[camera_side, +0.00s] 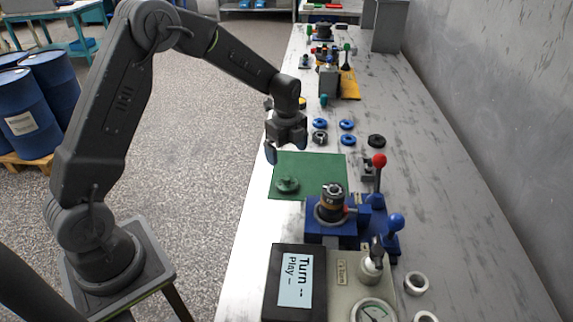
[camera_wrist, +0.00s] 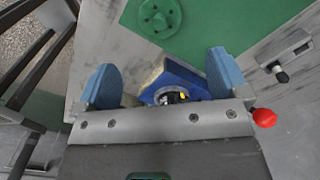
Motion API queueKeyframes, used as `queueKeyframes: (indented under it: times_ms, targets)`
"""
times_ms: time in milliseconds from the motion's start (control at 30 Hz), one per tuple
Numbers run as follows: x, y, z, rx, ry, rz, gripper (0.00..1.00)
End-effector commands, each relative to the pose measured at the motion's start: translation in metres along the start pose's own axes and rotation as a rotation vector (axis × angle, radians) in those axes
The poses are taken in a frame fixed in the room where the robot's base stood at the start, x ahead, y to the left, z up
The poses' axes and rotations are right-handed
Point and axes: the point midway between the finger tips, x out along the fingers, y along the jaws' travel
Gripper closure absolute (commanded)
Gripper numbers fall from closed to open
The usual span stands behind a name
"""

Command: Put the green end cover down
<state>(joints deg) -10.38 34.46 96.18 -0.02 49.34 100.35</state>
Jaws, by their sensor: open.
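The green end cover (camera_side: 287,185) lies flat on the green mat (camera_side: 325,172), near the mat's left side. In the wrist view the end cover (camera_wrist: 159,16) is a round green disc with small holes, near the top edge, on the green mat (camera_wrist: 235,25). My gripper (camera_side: 285,152) is open and empty, above the bench near the mat's far left corner. In the wrist view its two blue fingers (camera_wrist: 162,85) stand wide apart, and the end cover is beyond them, apart from both.
A blue fixture (camera_side: 335,225) holding a dark motor part stands in front of the mat, with red-knobbed (camera_side: 379,160) and blue-knobbed levers. Several blue and dark rings (camera_side: 347,125) lie behind the mat. A display box (camera_side: 295,285) is at the front. Most of the mat is clear.

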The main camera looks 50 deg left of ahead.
Motion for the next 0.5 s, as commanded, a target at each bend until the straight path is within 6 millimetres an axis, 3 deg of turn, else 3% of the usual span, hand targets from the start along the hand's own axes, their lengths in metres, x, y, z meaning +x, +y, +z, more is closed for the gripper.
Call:
queueKeyframes:
  times_ms: [333,500]
  targets:
    - [-0.024,0.002,-0.002,-0.017,-0.001,-0.007,0.07]
    - [-0.069,0.024,-0.015,-0.189,-0.004,-0.070,0.07]
